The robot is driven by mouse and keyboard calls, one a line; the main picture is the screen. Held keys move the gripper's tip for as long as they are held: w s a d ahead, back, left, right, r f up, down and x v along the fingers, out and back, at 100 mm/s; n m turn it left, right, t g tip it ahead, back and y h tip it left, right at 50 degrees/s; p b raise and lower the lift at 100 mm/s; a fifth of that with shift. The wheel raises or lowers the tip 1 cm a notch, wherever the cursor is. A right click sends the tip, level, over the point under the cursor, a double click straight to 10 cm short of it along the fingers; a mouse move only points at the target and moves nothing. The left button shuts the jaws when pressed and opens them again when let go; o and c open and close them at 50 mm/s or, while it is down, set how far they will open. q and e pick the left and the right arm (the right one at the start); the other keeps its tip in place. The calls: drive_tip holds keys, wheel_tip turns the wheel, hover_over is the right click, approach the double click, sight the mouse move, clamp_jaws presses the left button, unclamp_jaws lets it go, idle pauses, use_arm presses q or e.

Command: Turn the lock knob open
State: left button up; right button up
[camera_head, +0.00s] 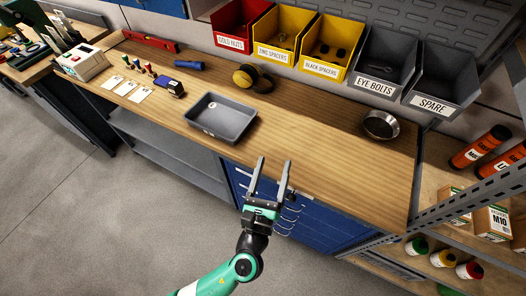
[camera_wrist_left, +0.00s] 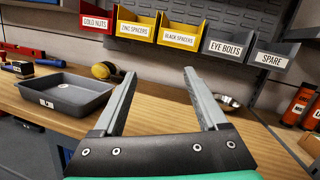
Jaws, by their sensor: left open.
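I cannot make out a lock knob in either view. A blue cabinet (camera_head: 320,235) with several thin pale handles (camera_head: 290,222) stands under the front edge of the workbench, partly hidden by my arm. My left gripper (camera_head: 274,165) is open and empty. In the head view its fingers overlap the bench's front edge and point toward the bench. In the left wrist view the two fingers (camera_wrist_left: 160,80) stand wide apart with nothing between them. My right gripper is not in view.
A grey tray (camera_head: 205,128) sits on the wooden bench (camera_head: 310,130), left of the gripper. A round metal bowl (camera_head: 381,125) is at right. Labelled bins (camera_head: 331,48) line the back. A shelf with orange tubes (camera_head: 480,147) stands at right. The bench middle is clear.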

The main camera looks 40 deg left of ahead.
use_arm(q)
drive_tip(key=r, duration=0.1)
drive_tip(key=a+r+n+p, duration=0.1)
drive_tip(key=r, duration=0.1)
drive_tip(key=shift+a+r+y, duration=0.15)
drive_tip(key=shift+r+y, duration=0.05)
drive_tip(key=shift+y, duration=0.2)
